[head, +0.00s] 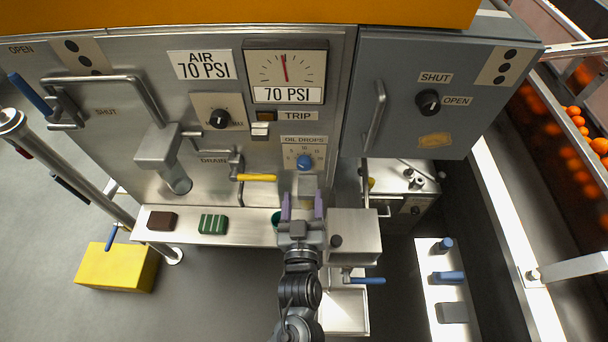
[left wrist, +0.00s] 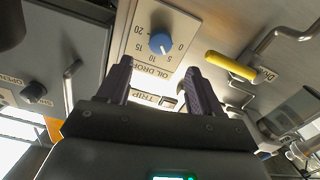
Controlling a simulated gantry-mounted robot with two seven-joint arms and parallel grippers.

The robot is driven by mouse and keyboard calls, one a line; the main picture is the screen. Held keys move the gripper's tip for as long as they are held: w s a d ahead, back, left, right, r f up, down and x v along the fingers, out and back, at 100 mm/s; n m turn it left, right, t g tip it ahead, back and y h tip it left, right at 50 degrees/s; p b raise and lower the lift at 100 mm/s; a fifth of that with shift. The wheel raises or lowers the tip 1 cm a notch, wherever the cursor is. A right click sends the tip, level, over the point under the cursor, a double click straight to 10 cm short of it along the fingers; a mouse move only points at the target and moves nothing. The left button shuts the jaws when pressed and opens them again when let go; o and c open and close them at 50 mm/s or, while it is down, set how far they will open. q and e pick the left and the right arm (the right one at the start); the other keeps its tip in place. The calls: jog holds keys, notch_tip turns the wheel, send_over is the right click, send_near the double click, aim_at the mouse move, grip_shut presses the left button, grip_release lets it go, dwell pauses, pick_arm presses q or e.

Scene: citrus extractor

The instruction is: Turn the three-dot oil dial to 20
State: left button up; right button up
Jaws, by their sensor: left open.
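The oil dial is a blue round knob (head: 304,161) on a pale plate marked OIL DROPS, on the steel front panel. In the left wrist view the blue knob (left wrist: 160,43) shows upside down with a scale from 0 to 20. A faint mark on the knob seems to point near 5. No dots are clear on its plate. My left gripper (head: 302,204) is open and empty, just below the dial in the head view. In the left wrist view the knob lies beyond the gap between its fingertips (left wrist: 158,72), apart from them. My right gripper is not in view.
A yellow-handled drain valve (head: 257,178) sits left of the dial. The TRIP switch (head: 260,130) is above left. A grey cabinet (head: 440,95) with a three-dot plate projects at right. A steel box (head: 354,236) stands right of the gripper, and a shelf (head: 246,236) left.

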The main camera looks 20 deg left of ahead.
aim_at(304, 167)
pick_arm(q)
jog(key=b+x, duration=0.3)
jog(key=x, duration=0.4)
jog(key=shift+w+a+f+b, duration=0.15)
jog(key=shift+w+b, duration=0.1)
jog(key=shift+b, duration=0.15)
jog(key=shift+w+a, duration=0.15)
jog(key=shift+w, duration=0.3)
jog(key=shift+c, duration=0.3)
